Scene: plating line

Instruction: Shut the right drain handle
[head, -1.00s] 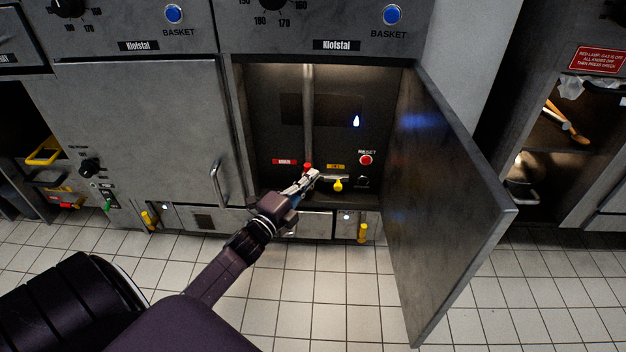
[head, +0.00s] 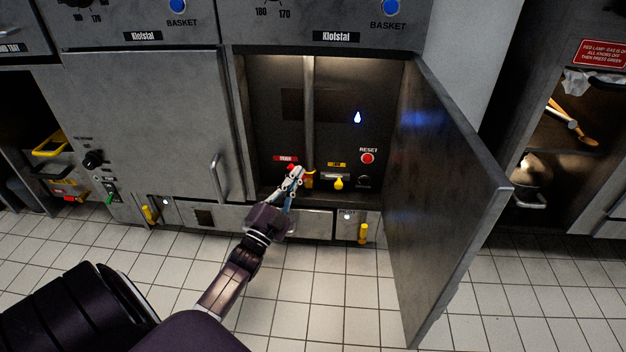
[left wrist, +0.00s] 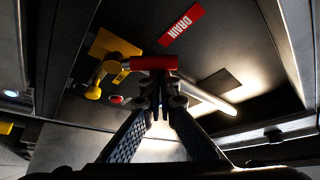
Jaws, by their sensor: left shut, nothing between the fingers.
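The red-gripped drain handle (head: 291,167) is inside the open right cabinet, below the red DRAIN label (head: 285,158). Its yellow valve end (head: 309,173) is to the right of the red grip, so the handle points left. In the left wrist view the red grip (left wrist: 153,62) lies across, just beyond my fingertips. My left gripper (head: 297,178) is shut and empty, right at the handle and partly hiding it. I cannot tell whether it touches. My right gripper is not in view.
The open cabinet door (head: 452,190) stands out on the right. A yellow-handled valve (head: 339,183) and red RESET button (head: 367,158) are right of the drain handle. A vertical pipe (head: 309,110) rises behind. The left cabinet door (head: 140,125) is shut. The tiled floor in front is clear.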

